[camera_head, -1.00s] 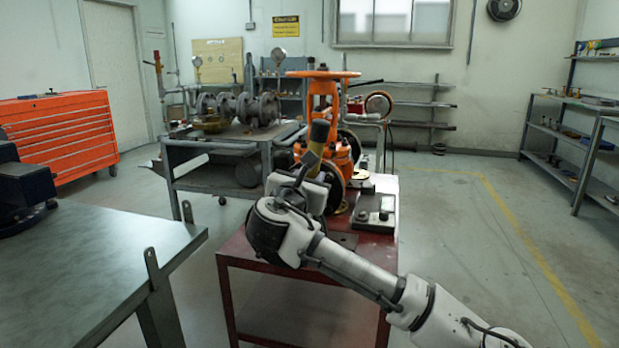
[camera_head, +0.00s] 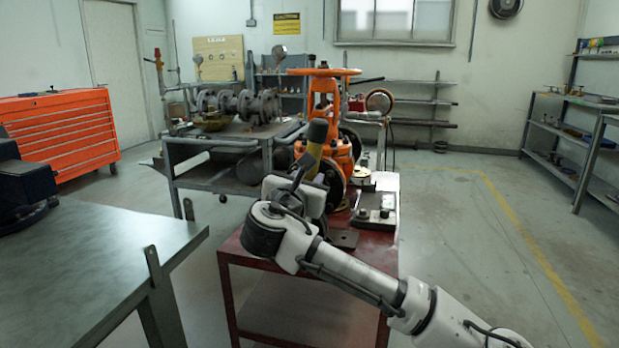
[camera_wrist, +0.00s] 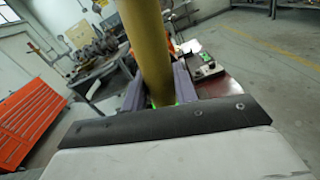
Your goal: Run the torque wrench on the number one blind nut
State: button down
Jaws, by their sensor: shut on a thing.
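The orange gate valve (camera_head: 324,105) with its handwheel stands upright on the red table (camera_head: 262,252). A dark round flange (camera_head: 334,184) faces me at its lower front, partly covered by my arm. My gripper (camera_head: 309,184) is in front of the valve, shut on a yellow bar with a black end (camera_head: 316,140), apparently the torque wrench. The bar stands up at a slight tilt. In the wrist view the yellow bar (camera_wrist: 150,48) passes between the two grey fingers (camera_wrist: 158,92). The wrench's lower end and the number one blind nut are hidden or too small to tell.
A grey cart (camera_head: 215,178) with flanged parts stands behind left. A grey workbench (camera_head: 85,262) is at the near left. The floor at right is clear.

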jog(key=shift+v, duration=1.25)
jog(key=shift+r, duration=0.2)
